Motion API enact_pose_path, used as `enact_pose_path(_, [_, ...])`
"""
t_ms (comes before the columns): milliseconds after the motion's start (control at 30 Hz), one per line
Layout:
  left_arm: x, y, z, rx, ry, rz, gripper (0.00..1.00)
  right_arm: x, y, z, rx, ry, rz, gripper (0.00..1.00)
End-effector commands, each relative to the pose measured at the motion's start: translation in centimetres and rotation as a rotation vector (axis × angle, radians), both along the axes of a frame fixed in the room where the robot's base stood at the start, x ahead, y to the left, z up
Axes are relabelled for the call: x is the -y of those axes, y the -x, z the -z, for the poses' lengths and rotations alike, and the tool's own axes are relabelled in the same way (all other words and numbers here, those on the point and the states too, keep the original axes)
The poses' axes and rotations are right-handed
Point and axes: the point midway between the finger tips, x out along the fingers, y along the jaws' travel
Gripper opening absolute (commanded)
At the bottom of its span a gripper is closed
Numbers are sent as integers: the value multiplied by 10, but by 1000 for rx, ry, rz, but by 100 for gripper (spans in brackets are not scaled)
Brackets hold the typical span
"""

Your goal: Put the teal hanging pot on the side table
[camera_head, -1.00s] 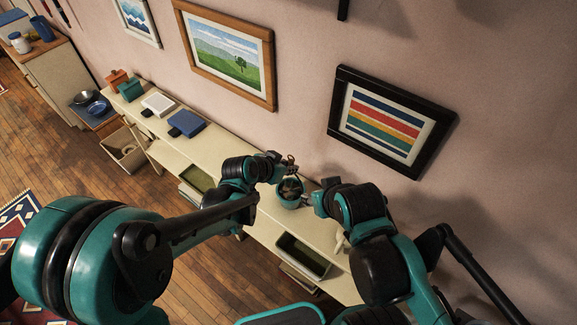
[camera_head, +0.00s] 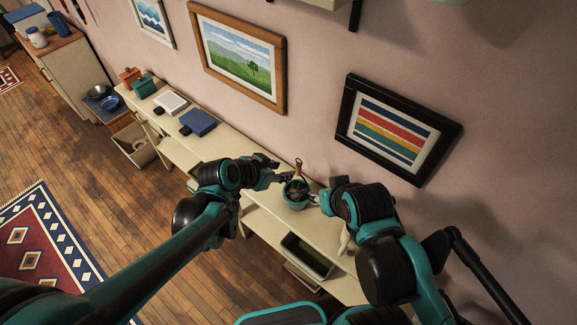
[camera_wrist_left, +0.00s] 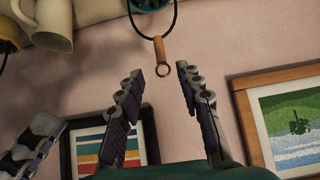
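The teal hanging pot (camera_head: 296,199) shows in the head view over the long cream cabinet, with its wooden toggle (camera_head: 298,168) above it. Whether it rests on the top is unclear. My left gripper (camera_head: 286,177) is beside the toggle at its left. In the left wrist view it is open and empty (camera_wrist_left: 160,90), with the toggle (camera_wrist_left: 160,52) on its dark cord just beyond the fingertips and part of the pot (camera_wrist_left: 150,4) at the top edge. My right gripper (camera_head: 315,199) appears close to the pot's right side; its hold is unclear.
A low stand with bowls (camera_head: 110,103) is at left. Framed pictures (camera_head: 398,128) hang on the wall. Wooden floor is open at left.

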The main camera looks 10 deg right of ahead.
Motion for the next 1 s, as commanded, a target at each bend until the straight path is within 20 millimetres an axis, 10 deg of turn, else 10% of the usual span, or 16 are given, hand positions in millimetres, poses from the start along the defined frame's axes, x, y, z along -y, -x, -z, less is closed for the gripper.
enact_pose_path(467, [-23, 10, -16, -11, -6, -38, 36, 0, 0, -4, 0, 0, 0, 40])
enact_pose_path(1000, [-244, 105, -43, -162, -81, -806, 36, 0, 0, -4, 0, 0, 0, 40])
